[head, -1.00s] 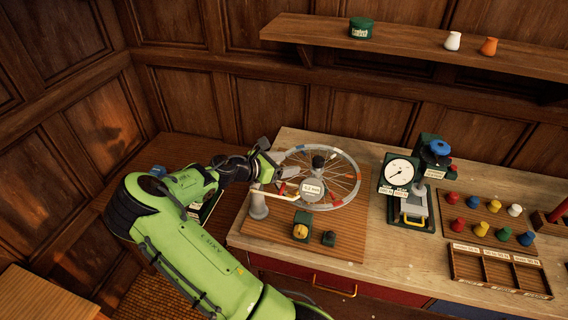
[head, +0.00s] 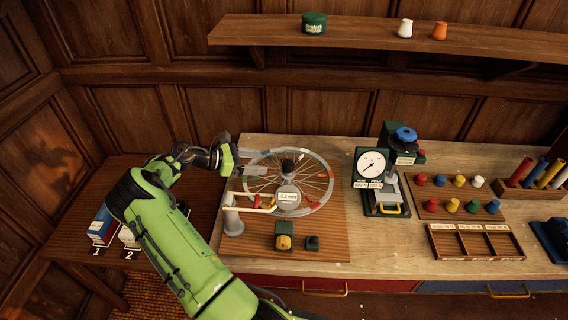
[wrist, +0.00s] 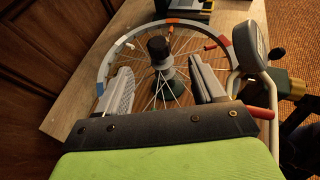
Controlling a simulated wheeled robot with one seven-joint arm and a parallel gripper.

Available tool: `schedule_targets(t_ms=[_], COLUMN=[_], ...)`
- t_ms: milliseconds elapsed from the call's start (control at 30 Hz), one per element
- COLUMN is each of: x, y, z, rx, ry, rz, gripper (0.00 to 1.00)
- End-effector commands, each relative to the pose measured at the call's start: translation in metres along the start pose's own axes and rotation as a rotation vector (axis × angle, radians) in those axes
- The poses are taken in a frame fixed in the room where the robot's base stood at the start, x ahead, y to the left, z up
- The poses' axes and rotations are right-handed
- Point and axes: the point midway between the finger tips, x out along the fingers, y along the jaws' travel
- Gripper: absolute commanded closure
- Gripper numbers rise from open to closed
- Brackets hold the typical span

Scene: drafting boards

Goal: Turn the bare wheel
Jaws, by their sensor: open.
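The bare wheel (head: 325,164), a spoked grey rim with coloured marks and no tyre, lies flat above a wooden board on the bench. The rim (wrist: 106,62) curves beyond the fingers; whether a finger touches a spoke or the rim cannot be told.
A green box with a yellow knob (head: 283,242) is in front. A dial gauge stand (head: 370,166) stands to the right, then coloured pegs.

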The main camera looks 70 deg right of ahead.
Motion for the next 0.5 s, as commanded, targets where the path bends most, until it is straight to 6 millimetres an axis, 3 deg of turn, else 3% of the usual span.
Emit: schedule_targets(t_ms=[300, 500], x=[0.082, 0.114], y=[-0.001, 0.000], z=[0.001, 0.001], rx=[0.000, -0.001], ry=[0.000, 0.001], rz=[-0.002, 0.001], gripper=[0.31, 0.31])
